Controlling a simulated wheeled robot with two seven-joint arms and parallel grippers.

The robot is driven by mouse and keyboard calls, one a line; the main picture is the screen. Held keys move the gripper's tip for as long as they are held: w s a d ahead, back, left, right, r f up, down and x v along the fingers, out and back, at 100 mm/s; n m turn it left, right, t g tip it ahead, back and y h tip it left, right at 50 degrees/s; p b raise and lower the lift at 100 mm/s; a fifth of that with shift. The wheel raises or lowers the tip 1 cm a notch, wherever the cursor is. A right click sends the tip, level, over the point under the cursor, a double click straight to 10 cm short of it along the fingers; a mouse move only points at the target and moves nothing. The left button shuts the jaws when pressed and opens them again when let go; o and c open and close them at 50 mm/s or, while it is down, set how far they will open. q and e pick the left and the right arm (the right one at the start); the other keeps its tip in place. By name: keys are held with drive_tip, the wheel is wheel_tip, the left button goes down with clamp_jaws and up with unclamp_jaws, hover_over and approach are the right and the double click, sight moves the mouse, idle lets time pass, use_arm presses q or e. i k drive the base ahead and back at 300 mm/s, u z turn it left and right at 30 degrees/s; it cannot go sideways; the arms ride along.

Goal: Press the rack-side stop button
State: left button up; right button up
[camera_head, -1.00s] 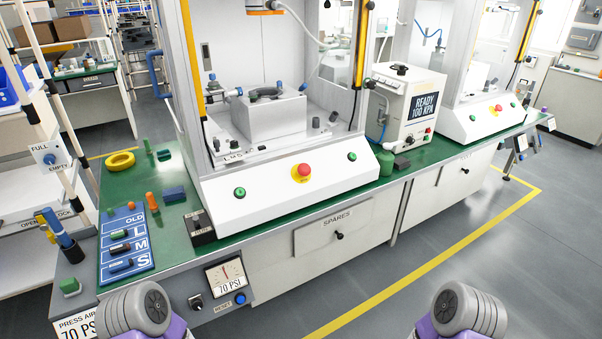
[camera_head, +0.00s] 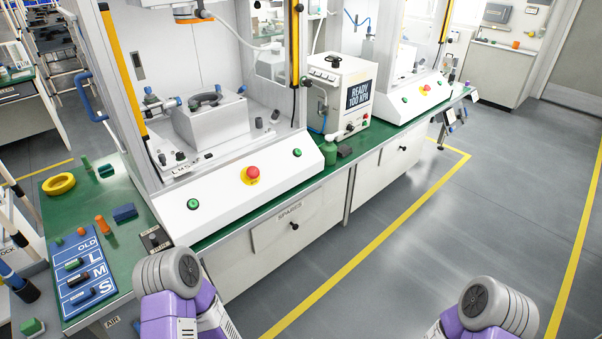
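A red stop button (camera_head: 253,173) on a yellow plate sits on the white sloped front panel of the near press, between two green buttons. A second red stop button (camera_head: 425,88) is on the front panel of the farther press. The white rack posts (camera_head: 22,192) stand at the left edge, so the near press is the one closer to them. Only links of my two arms show, at the bottom of the view, well below both red buttons. Neither gripper is in view.
A white control box (camera_head: 340,97) reading READY 100 KPA stands between the presses. Open grey floor (camera_head: 420,235) with yellow lines lies right of the bench.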

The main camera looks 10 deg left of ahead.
sight(253, 171)
drive_tip(key=z, duration=0.85)
drive_tip(key=i, duration=3.7)
drive_tip(key=u, duration=3.9)
drive_tip(key=i, duration=0.25)
drive_tip(key=z, duration=0.1)
